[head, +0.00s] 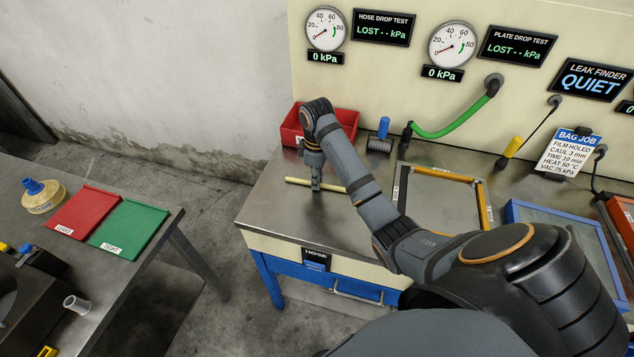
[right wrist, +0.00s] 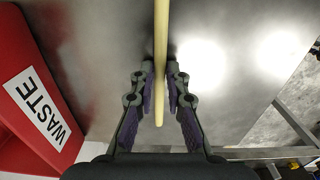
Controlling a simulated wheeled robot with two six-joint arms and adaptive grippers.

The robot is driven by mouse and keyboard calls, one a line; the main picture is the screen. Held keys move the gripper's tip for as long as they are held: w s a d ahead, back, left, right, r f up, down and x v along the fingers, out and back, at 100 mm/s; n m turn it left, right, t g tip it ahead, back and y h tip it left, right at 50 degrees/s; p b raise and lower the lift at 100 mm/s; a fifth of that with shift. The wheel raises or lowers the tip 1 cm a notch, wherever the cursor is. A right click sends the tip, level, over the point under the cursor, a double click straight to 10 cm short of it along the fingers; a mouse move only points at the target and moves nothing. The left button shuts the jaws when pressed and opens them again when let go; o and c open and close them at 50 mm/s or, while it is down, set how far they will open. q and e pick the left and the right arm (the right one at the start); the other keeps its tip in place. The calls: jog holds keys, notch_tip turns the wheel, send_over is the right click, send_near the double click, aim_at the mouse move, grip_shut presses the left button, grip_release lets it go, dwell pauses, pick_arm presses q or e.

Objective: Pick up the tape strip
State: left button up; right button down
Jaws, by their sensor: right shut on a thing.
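The tape strip (head: 331,187) is a thin, straight, pale yellow bar near the left part of the metal bench, seen in the head view. My right gripper (head: 316,186) points down and is shut on it, with the strip sticking out on both sides. In the right wrist view the strip (right wrist: 161,45) runs lengthwise between the two fingers of the right gripper (right wrist: 160,88). I cannot tell whether the strip touches the bench or is just above it. My left gripper is not in view.
A red waste bin (head: 345,119) stands behind the strip; its WASTE label (right wrist: 38,108) shows close by. A roller (head: 380,137) and a framed plate (head: 445,205) are to the right. A side table with red (head: 84,212) and green (head: 132,228) trays stands left, across a floor gap.

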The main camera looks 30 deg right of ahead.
jog(key=shift+r+p, duration=0.55)
notch_tip(320, 180, up, 3)
jog(key=p, duration=0.3)
jog(key=s+a+r+p, duration=0.2)
jog(key=s+r+p, duration=0.2)
jog(key=s+p, duration=0.2)
jog(key=s+a+r+p, duration=0.2)
jog(key=s+r+p, duration=0.2)
jog(key=s+p, duration=0.3)
jog(key=shift+s+a+r, duration=0.15)
jog(key=shift+a+r, duration=0.2)
jog(key=shift+r, duration=0.05)
